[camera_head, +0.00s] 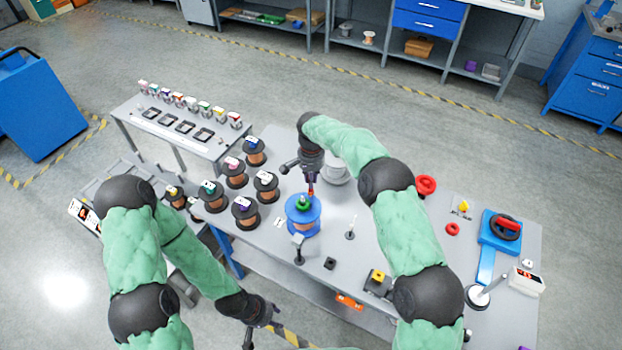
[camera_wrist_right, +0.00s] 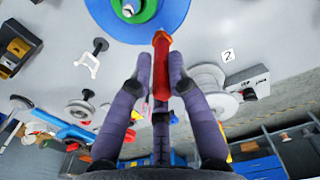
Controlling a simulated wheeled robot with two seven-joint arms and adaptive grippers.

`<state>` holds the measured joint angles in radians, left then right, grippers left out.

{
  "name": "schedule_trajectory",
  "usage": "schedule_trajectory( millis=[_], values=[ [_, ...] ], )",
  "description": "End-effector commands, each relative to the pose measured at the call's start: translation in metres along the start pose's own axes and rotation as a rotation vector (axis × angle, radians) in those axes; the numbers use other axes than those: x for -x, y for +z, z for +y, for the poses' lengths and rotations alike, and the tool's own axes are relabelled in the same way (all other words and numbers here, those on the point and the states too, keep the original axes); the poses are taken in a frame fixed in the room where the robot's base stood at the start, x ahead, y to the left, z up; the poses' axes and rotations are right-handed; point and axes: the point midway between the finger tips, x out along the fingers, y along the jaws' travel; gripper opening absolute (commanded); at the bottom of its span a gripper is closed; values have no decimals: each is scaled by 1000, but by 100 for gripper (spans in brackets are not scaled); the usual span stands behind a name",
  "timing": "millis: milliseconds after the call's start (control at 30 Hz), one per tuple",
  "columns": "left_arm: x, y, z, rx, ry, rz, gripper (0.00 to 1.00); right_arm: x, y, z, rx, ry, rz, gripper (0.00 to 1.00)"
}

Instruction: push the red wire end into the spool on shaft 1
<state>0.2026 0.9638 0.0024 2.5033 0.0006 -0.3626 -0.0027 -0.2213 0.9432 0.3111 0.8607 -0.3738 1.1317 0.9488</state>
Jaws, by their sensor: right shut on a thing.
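The blue spool (camera_head: 303,226) with copper-coloured windings stands on the table, with a green nut (camera_head: 303,202) on its top. The spool also shows in the wrist view (camera_wrist_right: 178,22), at the top. My right gripper (camera_head: 311,188) is at the spool's far edge, its fingers (camera_wrist_right: 161,68) shut around the red wire end (camera_wrist_right: 161,75). The red tip points at the blue rim and overlaps it in the wrist view; whether it touches or enters is unclear. My left gripper (camera_head: 261,325) hangs low by the table's front, fingers apart and empty.
A pale spool (camera_head: 336,172) stands behind the blue one, near a label 2 (camera_wrist_right: 227,55). Several dark-flanged spools (camera_head: 243,211) stand at left. A small upright post (camera_head: 350,235) is right of the blue spool. A red ring (camera_head: 426,185) lies farther right.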

Motion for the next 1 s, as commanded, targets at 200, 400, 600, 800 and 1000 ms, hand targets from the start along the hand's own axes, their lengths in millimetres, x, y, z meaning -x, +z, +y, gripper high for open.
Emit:
schedule_trajectory(
  millis=[200, 400, 600, 800, 1000],
  values=[
    [0, 0, 0, 0, 0, 0, 40, -1, 0, 0, 0, 0, 0, 0],
    [-2, 0, -1, 0, 0, 0, 40, -3, 0, 0, 0, 0, 0, 0],
    [-3, 0, -1, 0, 0, 0, 40, -6, 0, 0, 0, 0, 0, 0],
    [-4, 0, -1, 0, 0, 0, 40, -8, 0, 0, 0, 0, 0, 0],
    [-5, 0, -2, 0, 0, 0, 40, -10, 0, 0, 0, 0, 0, 0]
  ],
)
